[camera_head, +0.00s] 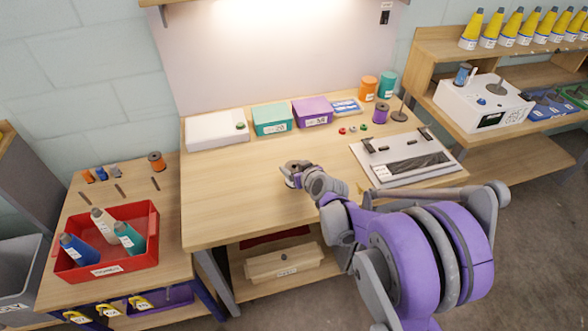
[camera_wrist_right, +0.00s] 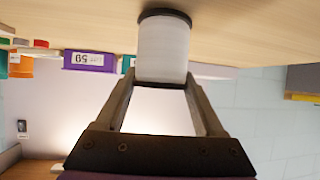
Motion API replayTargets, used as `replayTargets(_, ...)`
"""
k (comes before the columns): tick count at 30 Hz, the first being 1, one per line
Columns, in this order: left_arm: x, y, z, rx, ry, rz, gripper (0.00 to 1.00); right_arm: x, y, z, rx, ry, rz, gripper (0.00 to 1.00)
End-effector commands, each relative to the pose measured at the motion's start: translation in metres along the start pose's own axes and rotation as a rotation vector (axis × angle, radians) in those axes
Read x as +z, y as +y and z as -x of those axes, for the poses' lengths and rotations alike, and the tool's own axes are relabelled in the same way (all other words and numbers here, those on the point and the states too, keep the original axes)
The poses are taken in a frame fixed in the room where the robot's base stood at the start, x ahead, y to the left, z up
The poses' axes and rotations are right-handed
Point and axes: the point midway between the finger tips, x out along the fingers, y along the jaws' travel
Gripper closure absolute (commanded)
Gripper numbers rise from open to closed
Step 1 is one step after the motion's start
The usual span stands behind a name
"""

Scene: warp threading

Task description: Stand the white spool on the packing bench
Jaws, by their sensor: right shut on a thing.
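The white spool (camera_wrist_right: 163,45) has dark rims and sits between the two fingers of my right gripper (camera_wrist_right: 160,77) in the right wrist view. That view is upside down; the spool is upright, one dark rim touching or very near the wooden bench top. In the head view my right gripper (camera_head: 296,174) is low over the middle of the packing bench (camera_head: 225,205), near its front edge, and mostly hides the spool. It is shut on the spool. Whether the spool bears on the wood, I cannot tell. My left gripper is not in view.
Along the bench's back are a white box (camera_head: 217,131), a teal bin (camera_head: 271,119), a purple bin (camera_head: 312,111) and several spools. A grey-white panel device (camera_head: 405,157) lies to the right. The bench's left part is clear.

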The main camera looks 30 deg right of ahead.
Motion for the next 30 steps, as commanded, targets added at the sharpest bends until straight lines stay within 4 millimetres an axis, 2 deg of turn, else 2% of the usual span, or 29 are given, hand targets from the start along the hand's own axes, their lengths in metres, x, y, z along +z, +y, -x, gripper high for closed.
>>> replayTargets(12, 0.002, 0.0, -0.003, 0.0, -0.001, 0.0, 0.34, 0.007, 0.0, -0.004, 0.0, 0.0, 0.0, 0.88)
replayTargets(13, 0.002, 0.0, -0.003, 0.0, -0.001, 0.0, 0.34, 0.007, 0.0, -0.004, 0.0, 0.0, 0.0, 0.28)
replayTargets(17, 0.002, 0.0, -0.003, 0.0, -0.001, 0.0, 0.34, 0.006, 0.0, -0.003, 0.0, 0.0, 0.0, 0.04)
replayTargets(18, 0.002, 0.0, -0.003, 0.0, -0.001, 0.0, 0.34, 0.006, 0.0, -0.003, 0.0, 0.0, 0.0, 0.0)
replayTargets(26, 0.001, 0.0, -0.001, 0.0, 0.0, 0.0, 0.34, 0.004, 0.0, -0.002, 0.0, 0.0, 0.0, 0.0)
replayTargets(30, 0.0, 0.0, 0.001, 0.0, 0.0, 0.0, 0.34, 0.003, 0.0, 0.009, 0.0, 0.0, -0.001, 0.0)
